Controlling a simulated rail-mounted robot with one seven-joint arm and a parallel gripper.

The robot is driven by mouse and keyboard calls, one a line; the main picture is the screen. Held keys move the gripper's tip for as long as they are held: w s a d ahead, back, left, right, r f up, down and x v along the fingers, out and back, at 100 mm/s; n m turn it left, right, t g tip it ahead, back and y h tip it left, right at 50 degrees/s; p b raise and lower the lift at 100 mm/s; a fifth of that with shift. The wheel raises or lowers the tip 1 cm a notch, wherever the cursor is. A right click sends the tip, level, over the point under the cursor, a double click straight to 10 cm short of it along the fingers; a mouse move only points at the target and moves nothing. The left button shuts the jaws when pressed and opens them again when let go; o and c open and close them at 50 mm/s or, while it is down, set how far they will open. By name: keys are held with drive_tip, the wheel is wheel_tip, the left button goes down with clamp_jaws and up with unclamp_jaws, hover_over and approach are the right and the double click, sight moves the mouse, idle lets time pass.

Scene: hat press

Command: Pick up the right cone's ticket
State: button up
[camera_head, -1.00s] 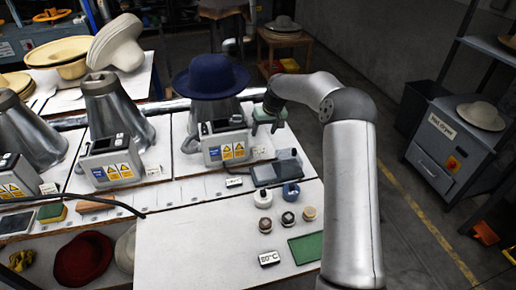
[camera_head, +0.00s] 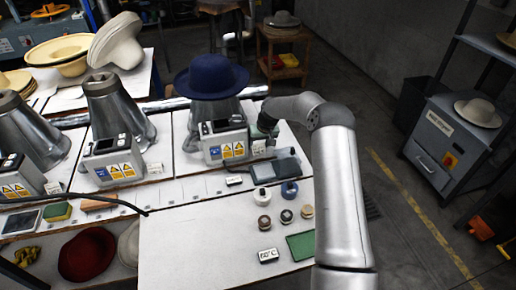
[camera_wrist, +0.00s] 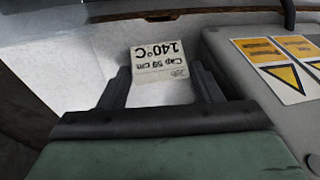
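The right cone (camera_head: 208,110) stands under a dark blue hat (camera_head: 212,77) with a control box (camera_head: 226,142) in front of it. The ticket, a small pale card with black print reading "Cap 59 cm 140°C" (camera_wrist: 158,53), shows upside down in the wrist view beside the box. It also shows in the head view (camera_head: 258,147) to the right of the box. My gripper (camera_wrist: 160,78) is open, with one finger on each side of the card and the tips near its side edges. I cannot tell whether they touch it.
The box with warning labels (camera_wrist: 285,65) is close to my right finger in the wrist view. In front of it lie a grey tray (camera_head: 276,171), two round holders, several small knobs, a "60°C" card (camera_head: 268,255) and a green mat (camera_head: 302,245). The front white bench is mostly clear.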

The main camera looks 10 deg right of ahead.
drive_tip(key=c, duration=0.6)
